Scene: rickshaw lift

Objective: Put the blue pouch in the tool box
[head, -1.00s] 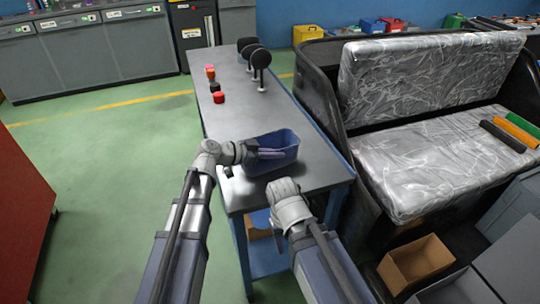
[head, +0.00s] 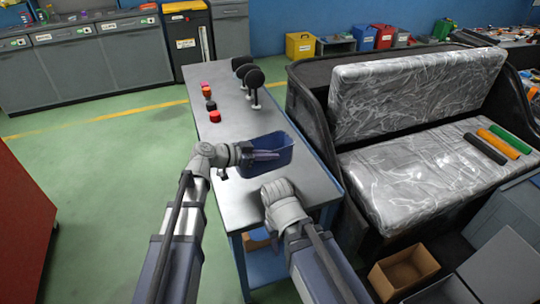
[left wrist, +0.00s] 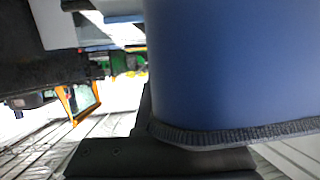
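The blue pouch (head: 280,159) is over the grey workbench, at the end of my left arm. It looks like an open-topped blue shape in the head view. My left gripper (head: 266,155) has its fingers against it and appears shut on it. In the left wrist view the pouch's smooth blue side (left wrist: 230,65) with a dark ribbed edge fills the right half, close to the gripper. My right gripper (head: 280,192) is over the bench's near end; its fingers are hidden. I cannot tell which container is the tool box.
The workbench (head: 228,120) holds several red, orange and black caps (head: 209,104) and black round pads (head: 254,78). A plastic-wrapped seat (head: 430,180) stands at right. A cardboard box (head: 403,270) and grey panels (head: 505,265) are lower right. Green floor at left is clear.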

